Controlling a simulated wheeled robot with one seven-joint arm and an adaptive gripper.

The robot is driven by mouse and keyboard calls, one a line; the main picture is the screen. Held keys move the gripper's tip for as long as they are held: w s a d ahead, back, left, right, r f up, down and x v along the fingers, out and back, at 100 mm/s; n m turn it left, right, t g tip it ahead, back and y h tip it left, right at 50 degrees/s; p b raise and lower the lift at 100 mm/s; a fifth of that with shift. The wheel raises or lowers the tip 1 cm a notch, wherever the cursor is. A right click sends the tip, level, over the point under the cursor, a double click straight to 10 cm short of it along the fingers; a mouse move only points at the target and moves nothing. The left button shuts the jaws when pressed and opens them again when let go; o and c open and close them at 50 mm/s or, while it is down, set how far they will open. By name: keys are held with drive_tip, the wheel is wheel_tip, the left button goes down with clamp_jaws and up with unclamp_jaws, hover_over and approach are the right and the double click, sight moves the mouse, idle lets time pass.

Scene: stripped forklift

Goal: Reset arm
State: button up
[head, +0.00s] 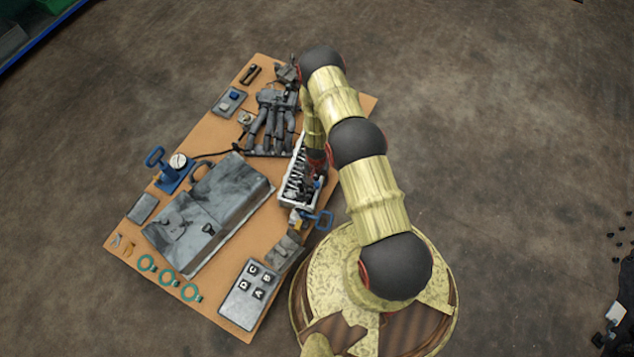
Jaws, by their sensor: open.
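My arm rises from my round base, bends at its dark joints and comes down over the right side of the tan board (221,165). My gripper (311,186) is at the arm's lower end, small and dark, over or beside a white-rimmed tray (287,203) of metal parts. It is open, and I see nothing held in it. Its fingertips are hard to make out against the tray's contents, and I cannot tell its height above them.
The floor (510,140) to the right is mostly clear.

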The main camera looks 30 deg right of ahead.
drive_tip(key=shift+r, duration=2.75)
